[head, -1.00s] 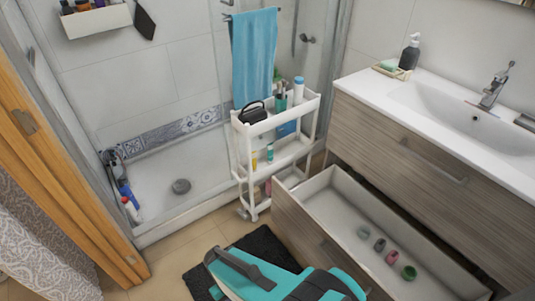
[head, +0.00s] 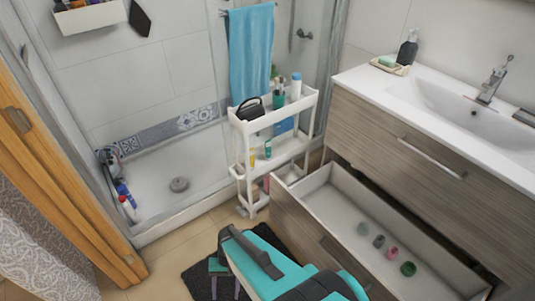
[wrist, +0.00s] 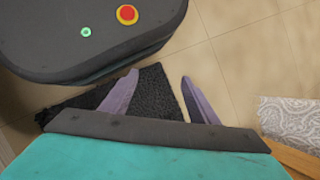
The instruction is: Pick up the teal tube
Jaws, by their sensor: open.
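A small teal tube (head: 268,149) stands on the middle shelf of the white cart (head: 272,156) in the head view. A yellow item (head: 252,158) stands to its left. My gripper (head: 225,287) is low at the bottom of the head view, over the dark mat, well in front of the cart. In the wrist view its two purple fingers (wrist: 159,88) are spread apart with nothing between them. The wrist view shows neither the tube nor the cart.
An open drawer (head: 345,224) holding several small items juts out right of the cart. The shower tray (head: 165,200) lies behind left. A blue towel (head: 251,55) hangs behind the cart. Bare floor tiles (head: 170,250) lie left of the dark mat (head: 200,277).

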